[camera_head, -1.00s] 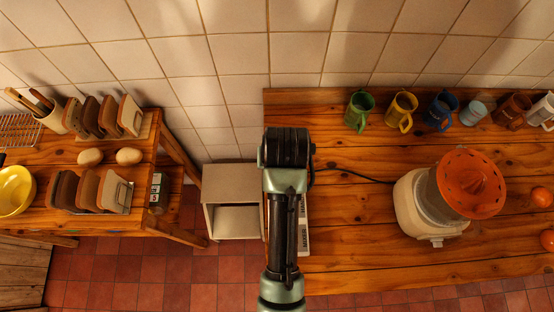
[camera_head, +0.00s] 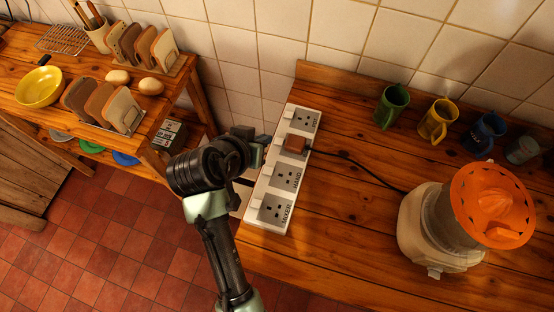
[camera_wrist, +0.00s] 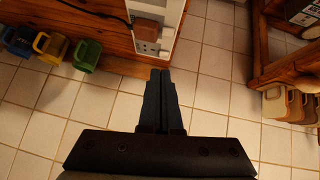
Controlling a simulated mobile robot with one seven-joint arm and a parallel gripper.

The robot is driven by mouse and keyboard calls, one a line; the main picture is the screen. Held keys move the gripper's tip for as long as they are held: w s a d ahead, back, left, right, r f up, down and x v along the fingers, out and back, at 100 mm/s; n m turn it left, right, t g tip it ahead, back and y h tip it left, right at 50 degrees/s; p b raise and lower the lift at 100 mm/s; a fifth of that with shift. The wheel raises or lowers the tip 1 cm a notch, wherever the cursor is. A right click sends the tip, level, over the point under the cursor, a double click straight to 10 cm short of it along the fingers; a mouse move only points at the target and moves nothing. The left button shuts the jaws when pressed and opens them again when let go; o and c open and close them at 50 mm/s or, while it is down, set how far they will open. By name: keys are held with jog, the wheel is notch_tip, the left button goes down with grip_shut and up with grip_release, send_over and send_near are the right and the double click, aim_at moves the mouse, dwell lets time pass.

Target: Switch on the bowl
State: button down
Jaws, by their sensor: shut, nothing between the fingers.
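A yellow bowl (camera_head: 40,87) sits on the left table, far from my gripper; I see no switch on it. A white power strip (camera_head: 281,194) with several labelled sockets lies along the left edge of the right counter. A brown plug (camera_head: 296,143) sits in one socket; it also shows in the wrist view (camera_wrist: 147,31). My gripper (camera_head: 262,141) is at the left side of the strip, partly hidden by my wrist. In the wrist view its fingers (camera_wrist: 160,72) are together and empty, below the strip's end; contact cannot be told.
A juicer (camera_head: 440,235) with an orange top stands on the right counter. Its black cord (camera_head: 372,174) runs towards the strip. Mugs (camera_head: 391,106) line the wall. Toast racks (camera_head: 103,103) and bread rolls stand on the left table. A gap with tiled floor separates the tables.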

jog(key=shift+s+a+r, duration=0.1)
jog(key=shift+s+a, duration=0.05)
jog(key=shift+a, duration=0.15)
jog(key=p, duration=0.1)
send_over(283, 138)
jog(key=s+a, duration=0.2)
jog(key=s, duration=0.1)
jog(key=f, duration=0.6)
jog(key=shift+w+f, duration=0.2)
jog(key=shift+f, duration=0.15)
jog(key=shift+d+f+p, duration=0.2)
jog(key=shift+f+p, duration=0.15)
jog(key=shift+f, duration=0.9)
jog(key=shift+d+f, duration=0.1)
jog(key=shift+f, duration=0.85)
